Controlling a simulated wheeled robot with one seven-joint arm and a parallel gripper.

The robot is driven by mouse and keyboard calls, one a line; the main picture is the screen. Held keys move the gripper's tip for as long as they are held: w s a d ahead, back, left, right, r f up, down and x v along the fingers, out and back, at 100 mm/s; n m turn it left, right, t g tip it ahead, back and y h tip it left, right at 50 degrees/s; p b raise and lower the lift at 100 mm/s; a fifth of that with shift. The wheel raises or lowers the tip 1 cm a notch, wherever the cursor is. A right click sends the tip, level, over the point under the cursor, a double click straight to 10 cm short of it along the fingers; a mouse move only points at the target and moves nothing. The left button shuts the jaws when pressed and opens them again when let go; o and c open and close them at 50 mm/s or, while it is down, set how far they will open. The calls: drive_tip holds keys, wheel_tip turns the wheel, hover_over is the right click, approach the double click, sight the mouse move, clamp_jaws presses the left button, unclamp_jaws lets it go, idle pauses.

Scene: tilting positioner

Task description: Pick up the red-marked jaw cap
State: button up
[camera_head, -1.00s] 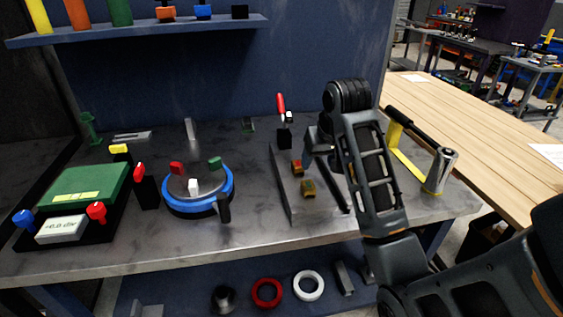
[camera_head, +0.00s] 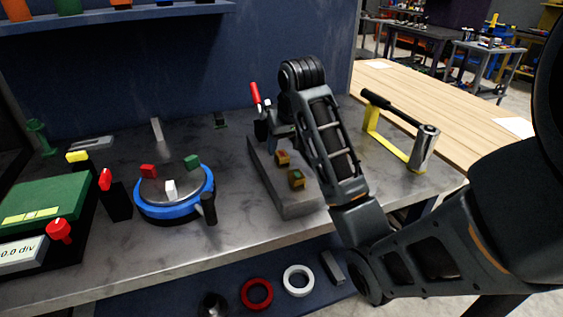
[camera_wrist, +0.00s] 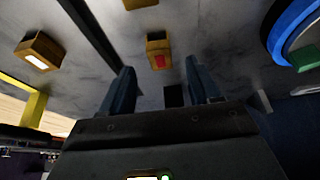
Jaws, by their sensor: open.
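The red-marked jaw cap (camera_wrist: 158,58) is a small brass-coloured block with a red patch. In the wrist view it lies on the grey surface, ahead of and between my gripper's (camera_wrist: 158,70) two fingers, which are apart and empty. In the head view the cap (camera_head: 282,158) sits on a raised grey block, just left of my arm. My gripper's fingers are mostly hidden there behind my arm. A second brass cap (camera_head: 296,178) with a greenish top sits nearer the front. A white-marked brass cap (camera_wrist: 38,50) shows left in the wrist view.
A blue-ringed round chuck (camera_head: 173,207) with red, green and white jaws stands left of the block. A red-handled lever (camera_head: 255,94) stands behind the caps. A yellow frame with a black handle (camera_head: 392,112) is at right.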

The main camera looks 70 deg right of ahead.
sight(282, 154)
drive_tip(key=x, duration=0.4)
drive_tip(key=shift+f, duration=0.1)
drive_tip(key=c, duration=1.1)
